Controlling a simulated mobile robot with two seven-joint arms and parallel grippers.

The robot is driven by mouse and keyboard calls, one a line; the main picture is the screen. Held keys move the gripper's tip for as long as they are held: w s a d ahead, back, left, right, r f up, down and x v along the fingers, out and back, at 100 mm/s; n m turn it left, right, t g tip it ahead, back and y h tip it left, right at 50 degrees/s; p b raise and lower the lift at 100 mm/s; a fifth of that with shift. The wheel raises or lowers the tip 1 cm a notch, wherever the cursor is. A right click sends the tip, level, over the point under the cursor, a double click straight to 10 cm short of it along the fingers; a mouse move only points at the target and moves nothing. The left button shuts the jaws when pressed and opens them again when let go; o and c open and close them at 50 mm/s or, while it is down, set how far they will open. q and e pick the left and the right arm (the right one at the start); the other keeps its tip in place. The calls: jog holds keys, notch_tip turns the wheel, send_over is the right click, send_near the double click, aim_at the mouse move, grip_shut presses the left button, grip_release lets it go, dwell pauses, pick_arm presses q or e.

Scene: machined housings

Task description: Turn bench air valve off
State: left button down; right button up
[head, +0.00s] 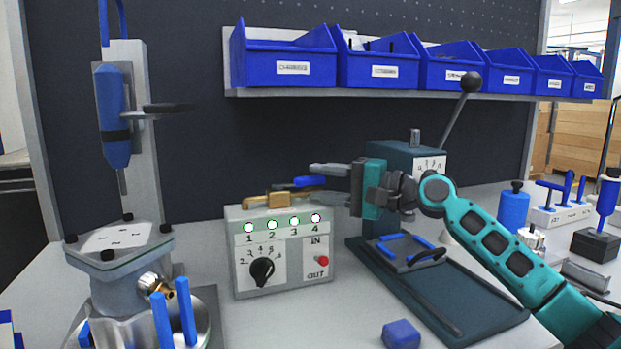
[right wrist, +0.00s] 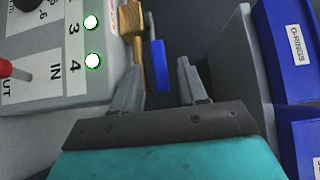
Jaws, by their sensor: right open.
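The bench air valve has a brass body (head: 268,201) on top of the grey control box and a blue lever (head: 305,182) pointing right, roughly in line with the body. In the right wrist view the brass body (right wrist: 133,28) is at the top and the blue lever (right wrist: 157,66) points towards my gripper. My right gripper (head: 318,183) is open, its fingers reaching left above the box's right end. In the right wrist view, the fingertips (right wrist: 161,68) stand either side of the lever's end, closer on the left; contact cannot be told. My left gripper is not in view.
A dark green press (head: 390,155) stands behind my right arm. Blue bins (head: 290,55) line the shelf above. A grey test stand (head: 140,200) is at left.

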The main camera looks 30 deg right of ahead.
aim_at(317, 182)
jog(key=shift+x, duration=1.55)
jog(key=shift+s, duration=0.1)
grip_shut()
